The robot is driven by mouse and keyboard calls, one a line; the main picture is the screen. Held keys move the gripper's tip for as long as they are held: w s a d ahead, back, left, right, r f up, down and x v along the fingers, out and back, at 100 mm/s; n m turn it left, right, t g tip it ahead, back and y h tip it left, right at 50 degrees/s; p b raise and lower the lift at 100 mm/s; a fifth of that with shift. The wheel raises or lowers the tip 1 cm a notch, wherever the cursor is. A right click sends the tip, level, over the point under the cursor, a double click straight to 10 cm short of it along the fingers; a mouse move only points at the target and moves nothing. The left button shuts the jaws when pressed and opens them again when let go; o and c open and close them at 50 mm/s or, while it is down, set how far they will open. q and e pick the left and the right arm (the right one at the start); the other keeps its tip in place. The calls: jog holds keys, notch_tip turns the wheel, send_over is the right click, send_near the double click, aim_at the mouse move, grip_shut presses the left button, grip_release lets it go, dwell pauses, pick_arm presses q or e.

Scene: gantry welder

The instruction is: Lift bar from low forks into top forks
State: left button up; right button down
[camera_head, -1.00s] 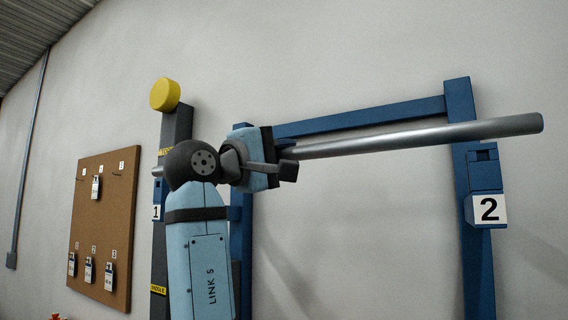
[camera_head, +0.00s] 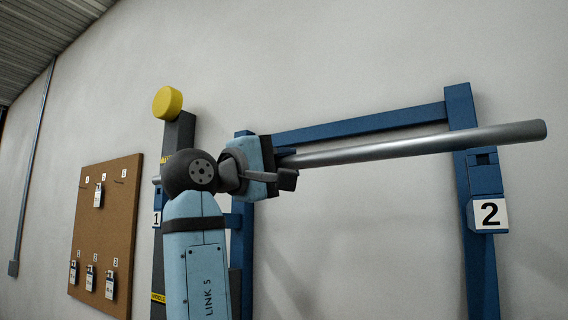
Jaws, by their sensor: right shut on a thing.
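A long grey metal bar (camera_head: 410,144) is held across the blue rack, nearly level, with its right end a little higher in the picture. My right gripper (camera_head: 284,170) is shut on the bar near its left part. A short piece of the bar shows left of my wrist. The right fork (camera_head: 484,172), above the plate marked 2, lies just below the bar; I cannot tell if they touch. The left fork area by the plate marked 1 (camera_head: 157,219) is mostly hidden by my arm. My left gripper is not in view.
The blue frame's top beam (camera_head: 365,125) and right post (camera_head: 476,270) stand against the wall behind the bar. A dark post with a yellow cap (camera_head: 167,102) stands at left. A brown pegboard (camera_head: 105,235) with tags hangs farther left.

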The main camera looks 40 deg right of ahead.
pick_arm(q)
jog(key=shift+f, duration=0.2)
pick_arm(e)
jog(key=shift+f, duration=0.3)
pick_arm(q)
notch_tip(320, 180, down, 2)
jog(key=b, duration=0.3)
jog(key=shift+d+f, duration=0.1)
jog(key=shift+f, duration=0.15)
pick_arm(e)
notch_tip(320, 180, down, 4)
jog(key=shift+f, duration=0.1)
pick_arm(q)
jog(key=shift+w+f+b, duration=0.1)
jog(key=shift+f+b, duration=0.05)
jog(key=shift+b, duration=0.2)
pick_arm(e)
jog(key=shift+f, duration=0.4)
jog(key=c, duration=0.8)
grip_release()
pick_arm(q)
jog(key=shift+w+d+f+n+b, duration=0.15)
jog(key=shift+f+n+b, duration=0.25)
jog(key=shift+b, duration=0.5)
pick_arm(e)
jog(key=v, duration=1.3)
jog(key=shift+s+a, duration=0.1)
jog(key=shift+a, duration=0.3)
